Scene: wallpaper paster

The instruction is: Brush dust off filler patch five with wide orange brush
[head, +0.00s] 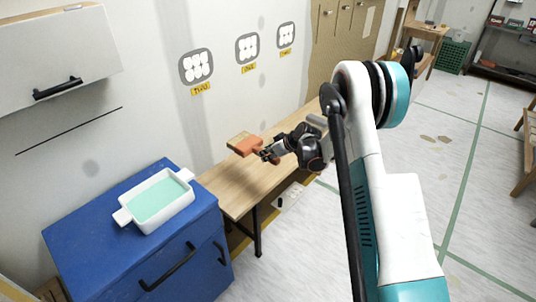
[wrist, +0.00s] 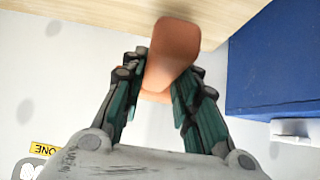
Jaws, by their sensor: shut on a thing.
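My gripper (head: 268,153) is shut on the wide orange brush (head: 246,147), held above the wooden bench near the wall. In the head view the brush's tan end points to the left, away from the fingers. In the wrist view the brush's orange body (wrist: 173,52) sits between my two fingers (wrist: 160,85). The wall carries grey plates with white round spots and yellow labels; the nearest plate (head: 196,67) is at the left. Faint grey round patches show on the wall, one (head: 92,167) above the blue cabinet. I cannot tell which is filler patch five.
A blue cabinet (head: 75,245) at the left bears a white tray (head: 128,218) with pale green contents. The wooden bench (head: 230,192) runs along the wall. A white wall cupboard (head: 55,50) hangs at the upper left. Open floor lies to the right.

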